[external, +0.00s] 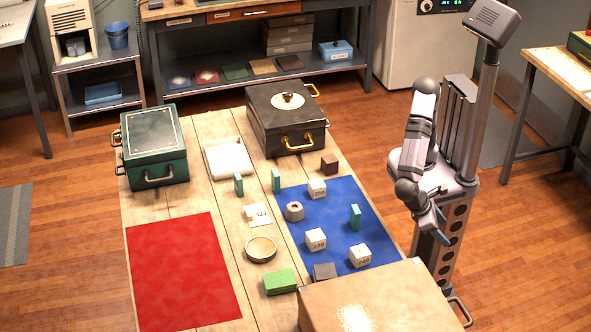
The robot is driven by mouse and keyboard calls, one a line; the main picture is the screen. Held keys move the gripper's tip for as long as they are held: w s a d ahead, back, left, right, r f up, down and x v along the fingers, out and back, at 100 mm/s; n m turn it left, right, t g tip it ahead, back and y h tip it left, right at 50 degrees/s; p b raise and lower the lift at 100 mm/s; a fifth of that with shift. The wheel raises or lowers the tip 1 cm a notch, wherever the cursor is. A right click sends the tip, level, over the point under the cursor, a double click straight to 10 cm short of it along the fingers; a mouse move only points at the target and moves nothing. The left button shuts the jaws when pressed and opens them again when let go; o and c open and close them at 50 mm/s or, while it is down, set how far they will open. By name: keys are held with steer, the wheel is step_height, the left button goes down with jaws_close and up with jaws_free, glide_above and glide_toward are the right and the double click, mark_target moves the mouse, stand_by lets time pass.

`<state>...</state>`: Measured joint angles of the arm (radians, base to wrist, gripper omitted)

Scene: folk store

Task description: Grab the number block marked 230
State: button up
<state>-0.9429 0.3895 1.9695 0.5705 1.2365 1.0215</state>
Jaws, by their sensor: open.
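Three white number blocks sit on the blue mat (335,217). One block (317,188) is near the mat's back edge, one block (316,239) is near the front left, and one block (359,255) is near the front right. Their printed numbers are too small to read surely, so I cannot tell which is 230. My gripper (440,218) is open and empty. It hangs to the right of the mat, beyond the table's right edge, apart from all the blocks.
A grey hexagonal nut-like piece (294,211) and a teal block (355,216) stand among the white blocks. A dark flat block (324,272) and a large cardboard box (375,300) border the front. A wooden bowl (261,249) and green block (281,282) lie left. The red mat (180,270) is empty.

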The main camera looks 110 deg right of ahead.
steer(key=w+r+m+y+p, duration=0.1)
steer(key=w+r+m+y, duration=0.1)
steer(key=w, duration=0.5)
steer(key=w+a+r+m+y+p, duration=0.1)
steer(key=w+r+m+y, duration=0.2)
steer(key=w, duration=0.5)
steer(key=w+r+m+y, duration=0.3)
steer(key=w+r, duration=0.1)
steer(key=w, duration=0.4)
steer(key=shift+w+a+r+t+y+p, duration=0.15)
steer(key=shift+a+r+t+y+p, duration=0.15)
steer(key=shift+y+p, duration=0.1)
steer(key=w+d+r+m+t+y, duration=0.2)
steer(key=w+d+r, duration=0.15)
steer(key=w, duration=0.55)
steer(key=r+m+t+y+p, duration=0.1)
steer(key=r+m+t+y, duration=0.1)
steer(key=m+t, duration=0.15)
glide_above(316, 235)
steer(key=d, duration=0.4)
steer(key=shift+n, duration=0.55)
steer(key=shift+w+f+p, duration=0.15)
steer(key=shift+f+p, duration=0.05)
steer(key=shift+f, duration=1.65)
steer(key=shift+w+f+p, duration=0.1)
steer(key=shift+f+p, duration=0.05)
steer(key=shift+f, duration=1.7)
steer(key=shift+p+x, duration=0.3)
steer(key=shift+x, duration=2.15)
steer(key=c, duration=1.2)
